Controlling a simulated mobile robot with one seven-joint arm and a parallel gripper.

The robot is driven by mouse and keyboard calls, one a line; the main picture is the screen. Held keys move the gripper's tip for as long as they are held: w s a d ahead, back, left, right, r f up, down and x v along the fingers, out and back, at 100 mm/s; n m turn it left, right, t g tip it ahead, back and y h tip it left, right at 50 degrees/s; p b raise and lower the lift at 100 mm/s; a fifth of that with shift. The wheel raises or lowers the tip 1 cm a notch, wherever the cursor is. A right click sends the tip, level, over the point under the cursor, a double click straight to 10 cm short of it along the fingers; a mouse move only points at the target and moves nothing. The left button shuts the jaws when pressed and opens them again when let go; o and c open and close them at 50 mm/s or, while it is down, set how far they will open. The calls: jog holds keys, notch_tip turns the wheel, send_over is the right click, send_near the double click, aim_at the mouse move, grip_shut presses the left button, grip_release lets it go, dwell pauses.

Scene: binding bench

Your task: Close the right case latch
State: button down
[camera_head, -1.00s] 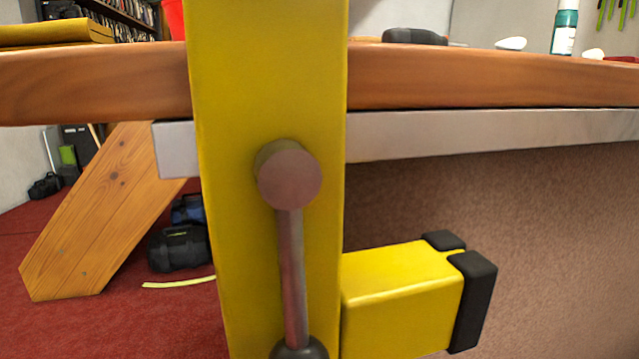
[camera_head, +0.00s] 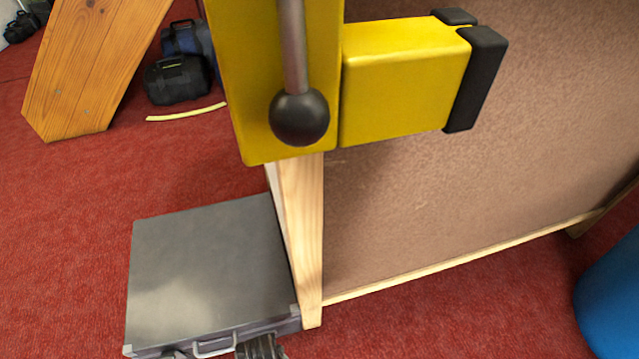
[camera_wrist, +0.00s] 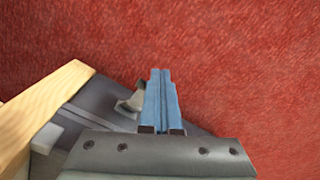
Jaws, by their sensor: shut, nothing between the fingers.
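The grey metal case (camera_head: 210,265) lies flat on the red carpet, lid down, in the lower left of the head view. Its handle (camera_head: 215,345) shows on the front side at the bottom edge. My gripper (camera_head: 262,350) is at the front side, right of the handle, partly cut off by the frame. In the wrist view my gripper's blue fingers (camera_wrist: 160,98) are shut and empty. A small grey latch (camera_wrist: 131,104), seemingly the right one, sticks out from the case edge just left of the fingertips. I cannot tell whether they touch. In the head view this latch cannot be made out.
A wooden leg (camera_head: 300,240) stands against the case's right side; its wood also shows in the wrist view (camera_wrist: 45,110). A yellow clamp-like piece (camera_head: 400,85) with a black-knobbed lever hangs above. A blue bin (camera_head: 612,300) stands at right. Carpet before the case is clear.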

jog(key=shift+w+a+r, duration=0.1)
jog(key=shift+w+r, duration=0.1)
jog(key=shift+w, duration=0.1)
jog(key=s+d+r+p, duration=0.1)
jog(key=s+r+p, duration=0.2)
jog(key=r+p, duration=0.5)
jog(key=p, duration=0.3)
jog(key=shift+s, duration=0.4)
dwell(0.7)
